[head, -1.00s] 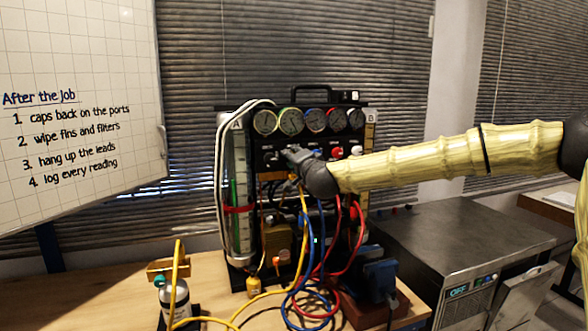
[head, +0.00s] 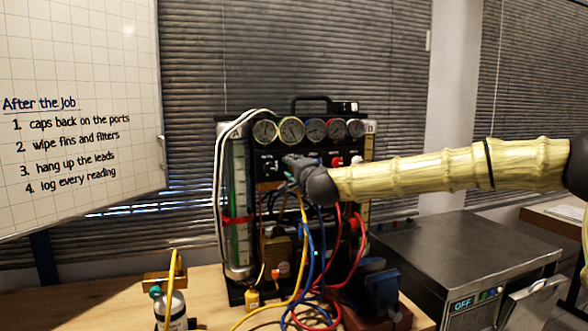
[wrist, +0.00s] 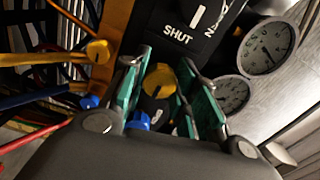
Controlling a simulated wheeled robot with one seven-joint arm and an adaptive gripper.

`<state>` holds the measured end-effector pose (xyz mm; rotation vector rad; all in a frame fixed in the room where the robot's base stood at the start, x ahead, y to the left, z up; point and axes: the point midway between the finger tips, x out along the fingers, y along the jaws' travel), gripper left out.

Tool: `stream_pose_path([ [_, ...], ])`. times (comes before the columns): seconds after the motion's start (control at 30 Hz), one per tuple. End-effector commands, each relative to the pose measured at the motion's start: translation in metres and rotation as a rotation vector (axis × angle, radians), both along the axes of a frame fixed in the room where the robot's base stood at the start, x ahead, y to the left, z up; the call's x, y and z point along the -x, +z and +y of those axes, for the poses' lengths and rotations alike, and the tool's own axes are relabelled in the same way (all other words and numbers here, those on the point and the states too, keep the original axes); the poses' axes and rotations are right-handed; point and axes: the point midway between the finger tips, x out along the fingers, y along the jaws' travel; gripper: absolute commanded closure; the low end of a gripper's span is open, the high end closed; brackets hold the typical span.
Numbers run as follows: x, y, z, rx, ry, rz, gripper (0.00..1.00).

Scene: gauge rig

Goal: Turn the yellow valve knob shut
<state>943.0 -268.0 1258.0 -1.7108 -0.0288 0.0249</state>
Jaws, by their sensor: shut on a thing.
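The yellow valve knob (wrist: 160,80) shows in the wrist view between the two teal-padded fingers of my gripper (wrist: 170,92). My gripper is shut on the knob, with one finger on each side. The black panel by the knob carries a white "SHUT" label (wrist: 178,36) and a white bar mark (wrist: 197,17). In the head view my gripper (head: 291,164) is at the front of the gauge rig (head: 263,173), below the row of gauges. The knob is hidden there behind my gripper and wrist, and I cannot read its exact angle.
Yellow, blue and red hoses (head: 340,240) hang close below my wrist. A yellow hose fitting (wrist: 98,52) is left of the fingers. Gauges (wrist: 268,46) are on the right. A small bottle (head: 171,308) stands on the bench; a grey cabinet (head: 455,245) is at right.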

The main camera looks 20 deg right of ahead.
Motion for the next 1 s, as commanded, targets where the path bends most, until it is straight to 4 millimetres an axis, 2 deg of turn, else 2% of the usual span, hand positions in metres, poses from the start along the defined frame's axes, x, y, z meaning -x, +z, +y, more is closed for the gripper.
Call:
stream_pose_path([
  [0.07,0.000,-0.001,0.000,0.000,0.000,0.001,0.95],
  [0.1,0.000,-0.001,0.000,0.000,0.000,0.001,0.68],
  [0.2,0.000,-0.001,0.000,0.001,0.000,0.001,0.49],
  [0.53,0.001,0.000,0.000,0.001,0.001,0.000,0.49],
  [0.67,0.008,0.000,0.000,0.001,0.001,0.000,0.49],
  [0.77,0.021,0.000,-0.001,0.000,0.001,0.000,0.49],
  [1.0,0.064,0.000,-0.003,0.000,0.001,0.000,0.49],
])
